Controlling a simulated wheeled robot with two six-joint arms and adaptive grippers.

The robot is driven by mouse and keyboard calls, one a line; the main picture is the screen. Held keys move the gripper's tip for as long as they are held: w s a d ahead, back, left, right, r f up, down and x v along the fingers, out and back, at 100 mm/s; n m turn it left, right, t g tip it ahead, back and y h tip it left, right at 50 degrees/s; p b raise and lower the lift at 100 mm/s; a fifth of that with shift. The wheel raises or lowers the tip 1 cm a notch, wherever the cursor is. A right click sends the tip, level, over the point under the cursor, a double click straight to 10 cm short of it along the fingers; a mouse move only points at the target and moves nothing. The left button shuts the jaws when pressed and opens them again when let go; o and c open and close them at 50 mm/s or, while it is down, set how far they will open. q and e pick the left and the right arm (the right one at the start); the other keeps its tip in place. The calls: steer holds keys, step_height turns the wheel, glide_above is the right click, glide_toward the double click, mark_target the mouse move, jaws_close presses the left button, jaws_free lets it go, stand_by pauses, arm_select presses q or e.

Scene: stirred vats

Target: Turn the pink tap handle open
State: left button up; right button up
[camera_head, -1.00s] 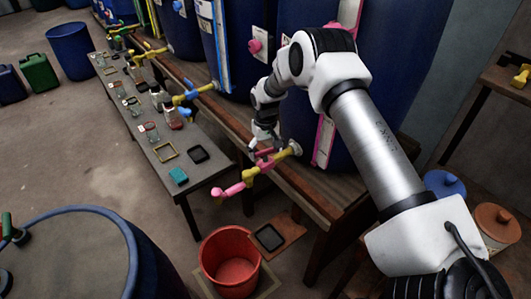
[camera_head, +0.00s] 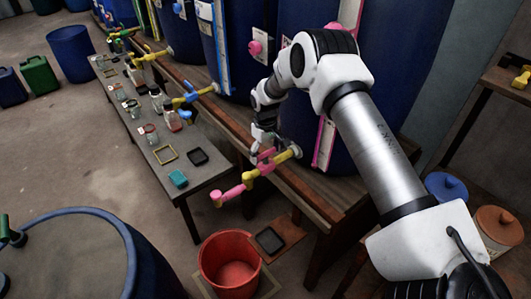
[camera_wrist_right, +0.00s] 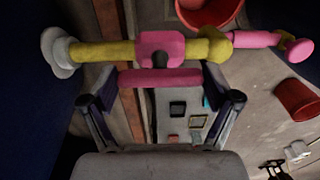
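The tap has a yellow pipe (camera_head: 282,161) coming out of a dark blue vat (camera_head: 310,130) and a pink spout (camera_head: 230,194). The pink tap handle (camera_head: 265,156) sits on top of the pipe and is partly hidden by my right gripper (camera_head: 264,142). In the right wrist view the handle (camera_wrist_right: 160,77) is a pink bar lying roughly parallel to the yellow pipe (camera_wrist_right: 105,51). My right gripper (camera_wrist_right: 160,99) is open, its two fingers spread wide on either side of the handle's ends, with gaps between. My left gripper is not in view.
A red bucket (camera_head: 230,264) stands on the floor below the spout. A low bench (camera_head: 208,172) with jars and small trays runs along the vats. Other taps, one with a blue handle (camera_head: 190,93), stick out further back. A blue drum (camera_head: 150,262) stands at lower left.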

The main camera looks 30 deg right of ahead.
mark_target(265, 152)
steer(key=shift+o, duration=0.6)
step_height(265, 152, up, 12)
stand_by(0.4)
